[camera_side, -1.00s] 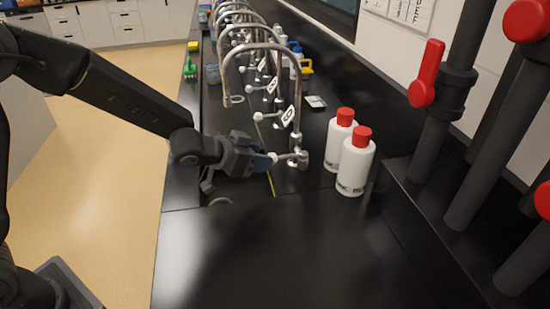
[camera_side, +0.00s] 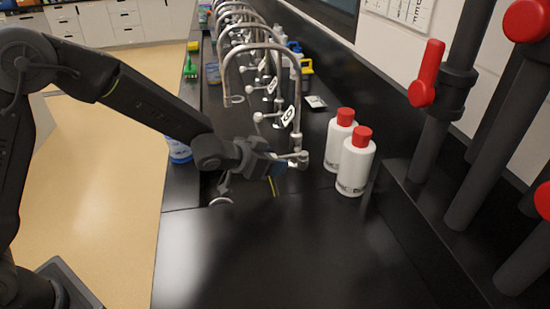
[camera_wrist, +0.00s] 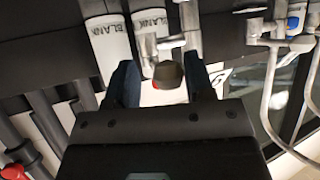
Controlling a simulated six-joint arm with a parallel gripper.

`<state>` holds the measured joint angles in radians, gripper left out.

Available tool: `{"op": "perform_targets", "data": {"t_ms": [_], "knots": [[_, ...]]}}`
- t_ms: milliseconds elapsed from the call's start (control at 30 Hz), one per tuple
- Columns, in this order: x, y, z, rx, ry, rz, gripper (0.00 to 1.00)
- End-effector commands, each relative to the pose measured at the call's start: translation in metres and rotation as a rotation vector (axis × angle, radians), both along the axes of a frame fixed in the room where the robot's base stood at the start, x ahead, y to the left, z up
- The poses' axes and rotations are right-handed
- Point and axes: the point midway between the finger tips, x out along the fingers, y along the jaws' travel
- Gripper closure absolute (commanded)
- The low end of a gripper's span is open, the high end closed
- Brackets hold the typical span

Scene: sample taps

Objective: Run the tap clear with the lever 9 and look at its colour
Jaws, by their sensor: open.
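The nearest tap (camera_side: 297,95) is a tall chrome gooseneck with a white tag (camera_side: 288,115) that looks like a 9, seen at a slant. Its short metal lever (camera_side: 294,156) sticks out low on the post. My gripper (camera_side: 279,167) is at this lever, with its fingers close to the lever's end. In the wrist view my gripper (camera_wrist: 165,72) is open, its dark fingers on either side of a round knob-like end (camera_wrist: 168,73). A gap shows beside the knob. Contact cannot be told. No water is visible; the spout's outlet is hard to make out.
Two white bottles with red caps, one in front (camera_side: 356,165) and one behind (camera_side: 341,137), stand just right of the tap. More taps (camera_side: 250,40) run in a row behind. A blue-labelled container (camera_side: 179,150) stands left. The front counter (camera_side: 290,250) is clear.

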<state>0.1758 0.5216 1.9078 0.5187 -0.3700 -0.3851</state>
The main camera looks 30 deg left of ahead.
Motion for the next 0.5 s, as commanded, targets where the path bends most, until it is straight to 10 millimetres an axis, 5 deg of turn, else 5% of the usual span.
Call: {"op": "perform_targets", "data": {"t_ms": [500], "knots": [[-0.018, -0.043, 0.0, 0.001, -0.001, -0.004, 0.53]]}}
